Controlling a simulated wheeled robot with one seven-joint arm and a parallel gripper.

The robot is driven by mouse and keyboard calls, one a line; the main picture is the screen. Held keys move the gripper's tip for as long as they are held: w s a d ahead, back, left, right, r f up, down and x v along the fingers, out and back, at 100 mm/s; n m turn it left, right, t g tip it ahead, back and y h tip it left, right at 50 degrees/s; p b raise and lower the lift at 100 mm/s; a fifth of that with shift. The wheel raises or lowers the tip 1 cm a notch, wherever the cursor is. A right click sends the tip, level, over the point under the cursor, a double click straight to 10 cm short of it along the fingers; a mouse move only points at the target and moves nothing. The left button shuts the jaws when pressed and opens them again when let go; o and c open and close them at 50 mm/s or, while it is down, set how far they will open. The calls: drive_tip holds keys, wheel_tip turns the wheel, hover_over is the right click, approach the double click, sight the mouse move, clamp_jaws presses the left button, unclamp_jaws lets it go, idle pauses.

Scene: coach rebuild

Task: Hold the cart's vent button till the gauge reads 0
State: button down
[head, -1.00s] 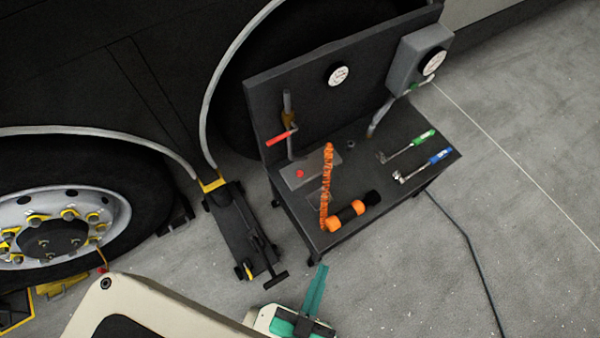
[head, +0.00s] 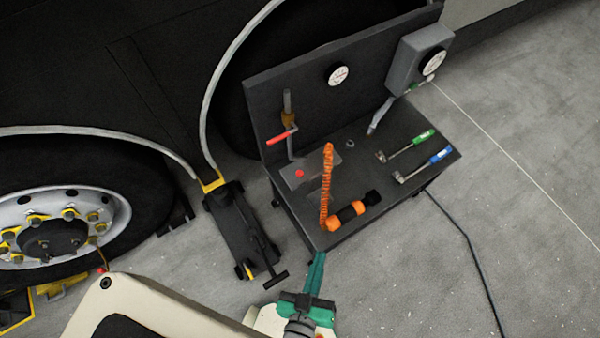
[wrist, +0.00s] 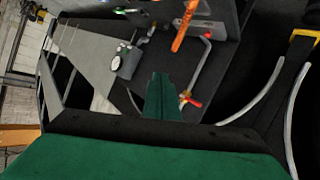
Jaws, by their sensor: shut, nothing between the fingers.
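The dark cart (head: 340,228) stands beside the coach, with a tall back panel. A small red button (head: 299,174) sits on a grey plate on the cart's top, at the left. A round white gauge (head: 338,75) is on the back panel and another dial (head: 433,62) is on a grey box at the right; both are too small to read. My green gripper (head: 317,268) is shut and empty, just in front of the cart's front left corner, apart from the button. In the wrist view its fingers (wrist: 160,98) point toward the cart, near a red spot.
A red-handled valve pipe (head: 281,137) rises behind the button. Green- and blue-handled tools lie at right. A floor jack (head: 238,232) stands left of the cart.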

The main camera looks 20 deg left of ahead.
drive_tip(key=w+a+f+n+g, duration=0.2)
drive_tip(key=w+a+f+n, duration=0.1)
drive_tip(key=w+f+n, duration=0.5)
drive_tip(key=n+g+h, duration=0.1)
drive_tip(key=n+g, duration=0.2)
drive_tip(key=n, duration=1.1)
hover_over(298, 175)
wheel_tip(298, 175, down, 4)
drive_tip(key=shift+d, duration=0.1)
drive_tip(key=shift+f, duration=0.15)
drive_tip(key=shift+f, duration=4.3)
drive_tip(key=shift+f, duration=0.2)
drive_tip(key=shift+f, duration=0.25)
